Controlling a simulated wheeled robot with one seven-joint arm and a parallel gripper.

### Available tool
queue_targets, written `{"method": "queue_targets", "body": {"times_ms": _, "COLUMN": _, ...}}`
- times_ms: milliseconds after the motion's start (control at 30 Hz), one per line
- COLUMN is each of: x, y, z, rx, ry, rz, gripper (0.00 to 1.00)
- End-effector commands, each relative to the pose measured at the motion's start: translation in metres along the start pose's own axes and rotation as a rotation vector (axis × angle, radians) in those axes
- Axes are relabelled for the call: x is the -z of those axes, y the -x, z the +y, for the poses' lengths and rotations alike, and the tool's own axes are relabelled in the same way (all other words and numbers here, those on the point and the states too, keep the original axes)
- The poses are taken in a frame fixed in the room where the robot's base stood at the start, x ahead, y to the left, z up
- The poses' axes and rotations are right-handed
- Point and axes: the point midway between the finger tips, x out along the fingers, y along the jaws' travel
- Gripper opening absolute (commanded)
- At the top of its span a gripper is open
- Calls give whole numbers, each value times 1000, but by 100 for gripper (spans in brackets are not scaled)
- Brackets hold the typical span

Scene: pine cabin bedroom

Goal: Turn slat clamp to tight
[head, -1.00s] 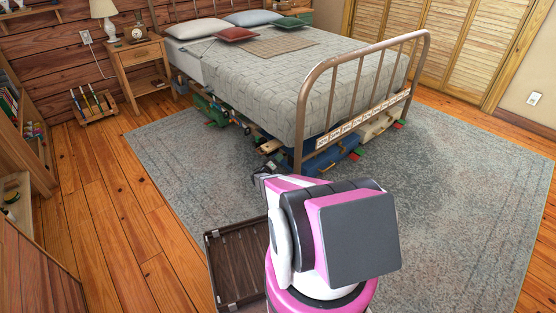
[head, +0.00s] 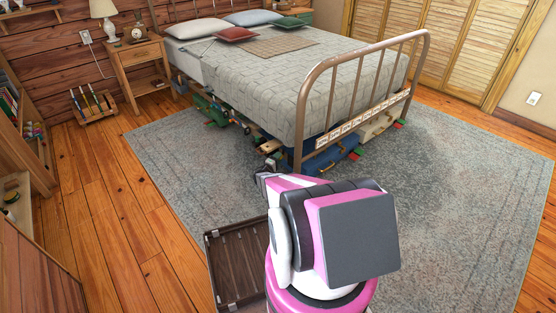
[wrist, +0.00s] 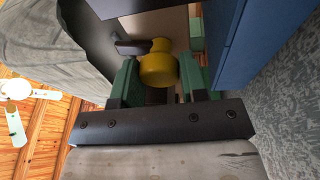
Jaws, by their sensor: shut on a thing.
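The slat clamp appears to be the yellow knob (wrist: 158,67) with a dark lever at its left, seen in the wrist view under the bed's edge. My gripper (wrist: 158,80) has its two green fingers on either side of the yellow knob and is shut on it. In the head view my gripper (head: 264,178) is low by the near bed corner, partly hidden by my own arm. The clamp cannot be made out there. The clamp's setting cannot be read.
The bed (head: 270,75) has a metal footboard (head: 358,85). Cases and boxes fill the space under it, including a blue case (head: 335,160). A blue surface (wrist: 235,50) is close at the right in the wrist view. The grey rug (head: 440,210) is clear at right.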

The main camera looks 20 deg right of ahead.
Motion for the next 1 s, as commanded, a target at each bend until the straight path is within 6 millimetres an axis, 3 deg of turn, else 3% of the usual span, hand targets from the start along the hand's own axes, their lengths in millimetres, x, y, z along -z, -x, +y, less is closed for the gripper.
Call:
{"method": "queue_targets", "body": {"times_ms": 600, "x": 0, "y": 1, "z": 4, "rx": 147, "ry": 543, "rz": 59, "gripper": 16}}
{"method": "queue_targets", "body": {"times_ms": 1000, "x": 0, "y": 1, "z": 3, "rx": 204, "ry": 758, "rz": 82, "gripper": 16}}
